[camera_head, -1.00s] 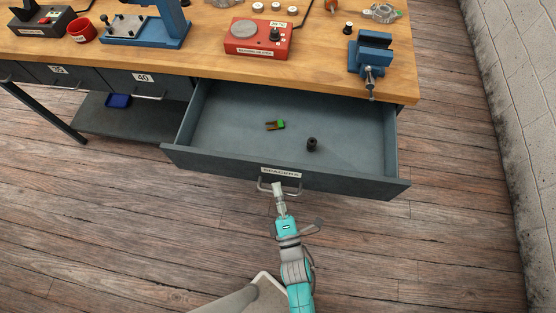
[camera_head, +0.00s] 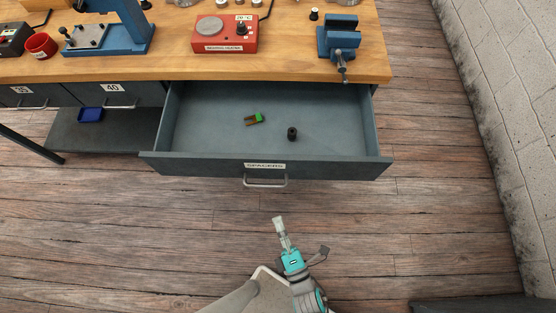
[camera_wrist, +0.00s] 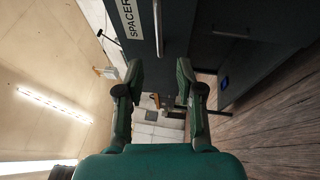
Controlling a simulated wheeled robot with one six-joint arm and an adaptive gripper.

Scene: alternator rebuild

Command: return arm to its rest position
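My gripper (camera_head: 279,222) is in front of the open drawer, apart from its handle (camera_head: 265,183), over the wooden floor. In the wrist view my gripper (camera_wrist: 158,85) shows its two fingers spread apart with nothing between them. The drawer (camera_head: 265,165), labelled SPACERS, is pulled out from under the workbench. Inside it lie a small brown and green part (camera_head: 254,119) and a short dark cylinder (camera_head: 292,133). The drawer front with its label also shows close by in the wrist view (camera_wrist: 150,30).
The workbench (camera_head: 180,68) carries a red bearing heater (camera_head: 225,35), a blue vise (camera_head: 338,38), a blue press (camera_head: 120,40) and a red cup (camera_head: 41,45). A block wall (camera_head: 500,90) stands at the right. The floor in front of the drawer is clear around my gripper.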

